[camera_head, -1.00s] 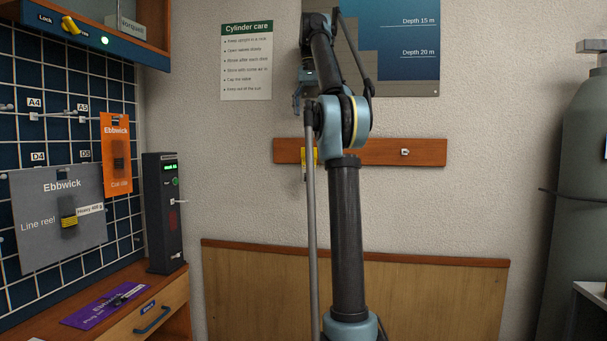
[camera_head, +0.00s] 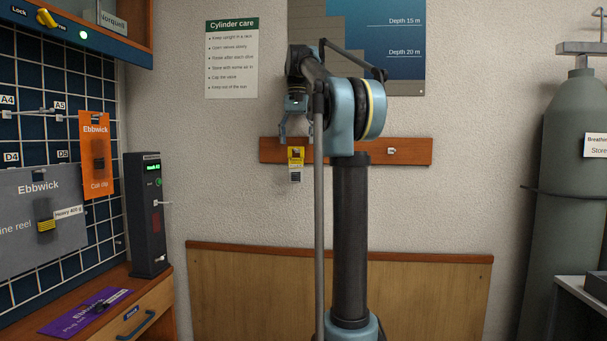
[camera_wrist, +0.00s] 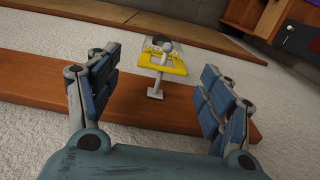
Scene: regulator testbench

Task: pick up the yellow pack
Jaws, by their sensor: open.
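The yellow pack (camera_head: 296,155) hangs on a peg of the brown wooden rail on the back wall. In the wrist view the yellow pack (camera_wrist: 163,62) shows beyond and between my fingers, with the pale peg in front of it. My gripper (camera_head: 291,130) is just above the pack in the head view, pointing down. In the wrist view my gripper (camera_wrist: 165,75) has its two blue-padded fingers spread wide, with nothing between the pads that I can see. I cannot tell the exact gap to the pack.
The wooden rail (camera_head: 345,151) has another bare peg (camera_head: 391,151) to the right. A grey pack (camera_head: 40,215) and an orange pack (camera_head: 97,155) hang on the grid at left. A dark scale-like unit (camera_head: 148,215) stands on the bench. A gas cylinder (camera_head: 570,160) is at right.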

